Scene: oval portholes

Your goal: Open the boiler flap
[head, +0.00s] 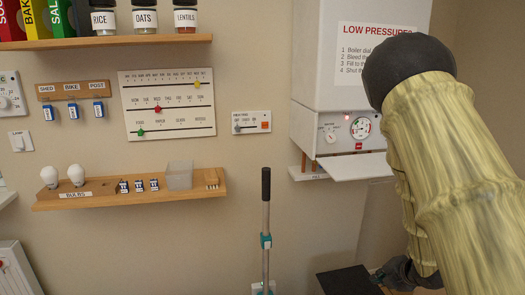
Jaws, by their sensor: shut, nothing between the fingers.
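The white boiler (360,70) hangs on the wall at the upper right. Its flap (352,166) is folded down and juts out roughly level below the control panel. The panel shows a dial (331,134), a round gauge (361,126) and a small red light. My arm hides the right side of the boiler and perhaps part of the flap. My gripper (385,277) is low at the lower right, well below the flap and apart from it. It is shut and empty; its fingertips are small and dark here.
A dark flat surface (345,283) lies beside my gripper. A pole with a black grip (266,185) stands left of the boiler. A wooden shelf (205,192) with bulbs and small items is on the left wall. Bare wall lies between the pole and the flap.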

